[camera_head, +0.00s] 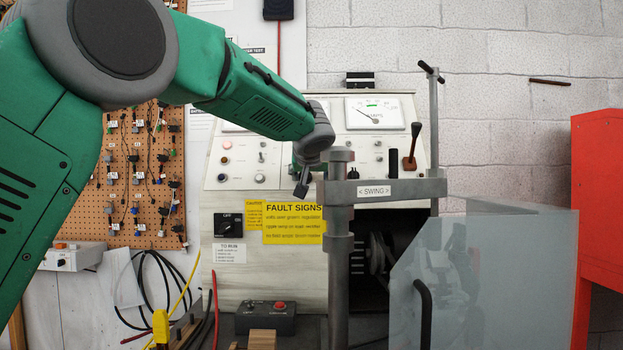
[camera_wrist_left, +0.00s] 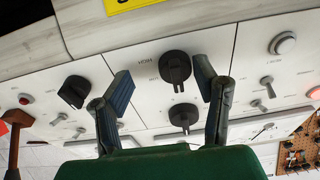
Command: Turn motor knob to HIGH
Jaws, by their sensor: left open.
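In the left wrist view, a black rotary knob (camera_wrist_left: 175,68) with a raised grip bar sits on the white panel, with small lettering around it too blurred to read surely. A second black knob (camera_wrist_left: 183,115) is just below it in the picture. My left gripper (camera_wrist_left: 162,74) is open, its two fingers on either side of the upper knob, nearer the right finger. I see no clear contact. In the head view, my left gripper (camera_head: 303,184) is at the test bench panel (camera_head: 225,155), and the arm and a steel post hide the knobs. My right gripper is not in view.
A steel post (camera_head: 338,250) with a SWING arm stands close to the right of my gripper. A clear guard (camera_head: 490,285) is at the lower right. Toggle switches (camera_wrist_left: 267,88) and another black knob (camera_wrist_left: 73,91) flank the fingers. A red cabinet (camera_head: 598,200) stands far right.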

